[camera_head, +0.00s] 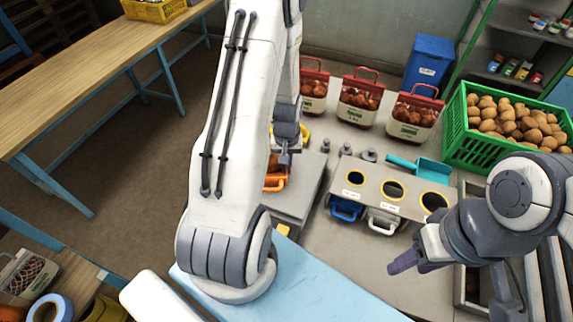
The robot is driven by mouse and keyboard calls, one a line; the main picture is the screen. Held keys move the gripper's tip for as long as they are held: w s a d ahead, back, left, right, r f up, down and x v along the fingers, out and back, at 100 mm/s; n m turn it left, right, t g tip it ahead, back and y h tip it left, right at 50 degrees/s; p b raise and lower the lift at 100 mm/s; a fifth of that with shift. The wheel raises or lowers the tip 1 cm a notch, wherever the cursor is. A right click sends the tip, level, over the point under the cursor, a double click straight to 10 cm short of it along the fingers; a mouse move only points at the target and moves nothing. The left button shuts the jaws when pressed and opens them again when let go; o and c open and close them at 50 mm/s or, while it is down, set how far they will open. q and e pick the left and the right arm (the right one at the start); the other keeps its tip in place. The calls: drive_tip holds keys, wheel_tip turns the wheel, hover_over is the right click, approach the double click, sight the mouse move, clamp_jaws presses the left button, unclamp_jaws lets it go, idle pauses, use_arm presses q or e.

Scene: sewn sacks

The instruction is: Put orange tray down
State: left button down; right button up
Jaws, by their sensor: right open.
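The orange tray (274,184) shows only in part, just behind my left arm. It is at the grey raised platform (295,205), and I cannot tell whether it rests there or is held just above. My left gripper (285,158) points down right at the tray; the arm hides most of the tray and the fingers, so its grip is unclear. My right gripper (405,262), with purple fingers, is open and empty at the right, in front of the holed stand.
A stand (368,207) with yellow-ringed holes has blue (345,210) and white (383,222) trays beneath. Several red-topped sacks (358,100) stand behind. A green crate (462,140) of potatoes and a teal scoop (425,170) are at right. A light-blue surface (320,285) lies in front.

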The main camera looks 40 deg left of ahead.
use_arm(q)
drive_tip(key=shift+f, duration=0.15)
drive_tip(key=c, duration=1.1)
unclamp_jaws()
drive_tip(key=shift+o, duration=0.2)
